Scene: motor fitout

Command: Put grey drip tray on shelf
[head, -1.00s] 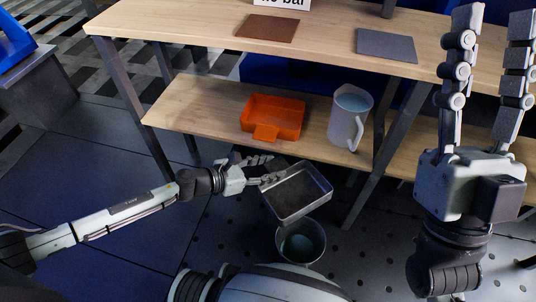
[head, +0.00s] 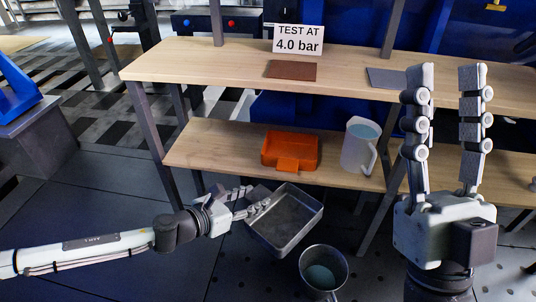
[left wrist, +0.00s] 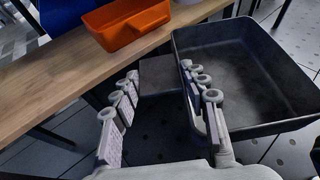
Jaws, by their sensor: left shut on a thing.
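The grey drip tray (head: 290,238) is a shallow rectangular pan with a flat tab, held out in front of the lower shelf (head: 215,150) and below its front edge in the head view. My left gripper (head: 254,199) is shut on the tray at its tab side. In the left wrist view the tray (left wrist: 250,70) fills the right, and its tab (left wrist: 165,75) lies between the fingers; the exact contact is partly hidden. My right gripper (head: 446,72) is open and empty, fingers pointing up, in front of the bench at the right.
On the lower shelf stand an orange tray (head: 290,150) and a jug (head: 358,148) with bluish contents. Bare shelf lies left of the orange tray. A bucket (head: 323,270) stands on the floor. The upper top holds a brown mat (head: 291,69), a grey mat (head: 388,78) and a sign (head: 298,39).

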